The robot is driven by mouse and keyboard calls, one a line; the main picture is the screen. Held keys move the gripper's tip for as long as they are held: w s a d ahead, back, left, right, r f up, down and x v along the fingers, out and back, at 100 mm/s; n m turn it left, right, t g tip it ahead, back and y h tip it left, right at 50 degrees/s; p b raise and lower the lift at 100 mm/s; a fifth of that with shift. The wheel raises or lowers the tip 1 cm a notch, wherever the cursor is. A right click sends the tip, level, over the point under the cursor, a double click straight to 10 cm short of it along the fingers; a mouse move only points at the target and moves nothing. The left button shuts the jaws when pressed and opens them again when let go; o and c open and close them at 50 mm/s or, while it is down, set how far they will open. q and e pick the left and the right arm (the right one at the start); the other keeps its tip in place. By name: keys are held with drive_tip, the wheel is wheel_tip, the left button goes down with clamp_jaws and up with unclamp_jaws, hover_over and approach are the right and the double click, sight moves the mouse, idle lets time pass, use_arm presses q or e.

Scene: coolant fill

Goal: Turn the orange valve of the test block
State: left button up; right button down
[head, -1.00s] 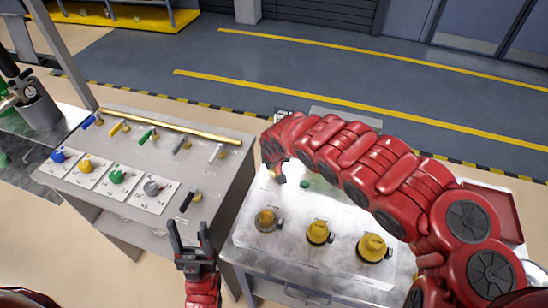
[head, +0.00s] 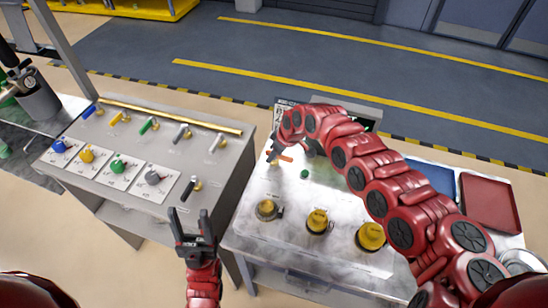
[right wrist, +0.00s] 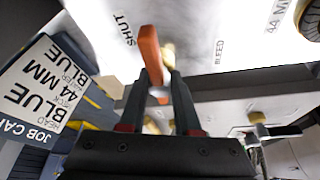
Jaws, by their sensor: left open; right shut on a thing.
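The orange valve handle (right wrist: 149,52) shows in the right wrist view, upright in the picture beside the word SHUT. My right gripper (right wrist: 158,88) has its fingertips around the handle's lower end and is shut on it. In the head view a small part of the orange handle (head: 286,158) shows at the far left of the test block top (head: 250,230); the arm and gripper partly cover that area.
A grey panel (head: 130,185) with coloured levers and knobs stands left. Yellow-capped ports (head: 318,221) line the test block's front. A red tray (head: 490,204) and a blue tray (head: 432,180) lie right. A job card (right wrist: 38,85) stands near the valve.

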drive_tip(key=shift+f+n+b, duration=0.1)
drive_tip(key=shift+n+b, duration=0.25)
drive_tip(key=shift+n, duration=0.05)
drive_tip(key=c, duration=0.6)
unclamp_jaws()
